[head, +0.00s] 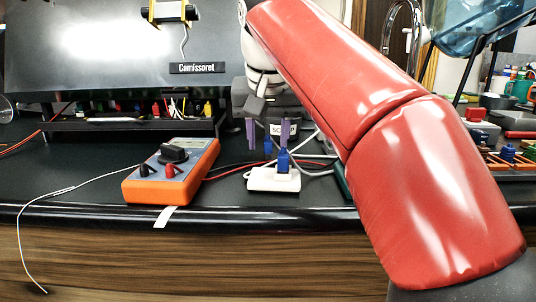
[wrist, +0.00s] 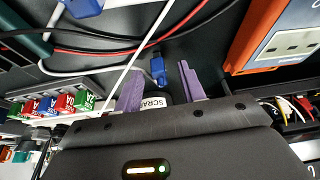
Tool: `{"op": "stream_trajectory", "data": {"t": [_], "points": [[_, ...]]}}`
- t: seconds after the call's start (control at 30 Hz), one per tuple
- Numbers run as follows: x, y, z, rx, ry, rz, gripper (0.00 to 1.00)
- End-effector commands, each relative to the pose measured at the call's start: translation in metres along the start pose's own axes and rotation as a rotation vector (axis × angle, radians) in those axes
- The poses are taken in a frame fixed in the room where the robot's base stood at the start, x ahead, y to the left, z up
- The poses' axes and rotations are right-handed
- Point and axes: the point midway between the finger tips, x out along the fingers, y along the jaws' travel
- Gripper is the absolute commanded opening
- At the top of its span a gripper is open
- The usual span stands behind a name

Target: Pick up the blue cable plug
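A small blue cable plug (wrist: 158,70) shows in the wrist view just ahead of the gap between my purple fingertips. In the head view it (head: 267,146) shows between the two fingers. My gripper (head: 267,142) points down and is open; its fingers also show apart in the wrist view (wrist: 161,82). I see gaps on both sides of the plug and no clear contact. A second blue plug (head: 283,161) stands upright in a white socket block (head: 273,180) near the table's front edge. A blue piece (wrist: 82,7) is cut off at the wrist view's top.
An orange multimeter (head: 172,170) lies to the left. Red, black and white cables (head: 233,169) cross the dark table around the plug. A bin labelled SCRAP (wrist: 154,102) is close behind the gripper. Red, green and blue parts (wrist: 60,103) stand in a rack.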

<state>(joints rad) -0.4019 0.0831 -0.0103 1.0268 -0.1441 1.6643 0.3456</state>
Motion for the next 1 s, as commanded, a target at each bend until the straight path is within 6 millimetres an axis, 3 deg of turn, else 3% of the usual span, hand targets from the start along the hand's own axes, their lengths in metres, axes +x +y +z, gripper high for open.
{"op": "stream_trajectory", "data": {"t": [0.13, 0.43, 0.77, 1.0], "points": [[-0.001, 0.000, 0.000, 0.000, 0.000, 0.000, 0.37], [-0.001, 0.000, 0.000, 0.000, 0.000, 0.000, 0.00], [-0.003, 0.000, -0.001, 0.000, 0.000, 0.000, 0.00], [-0.031, 0.000, -0.013, 0.000, 0.003, -0.001, 0.00]]}}
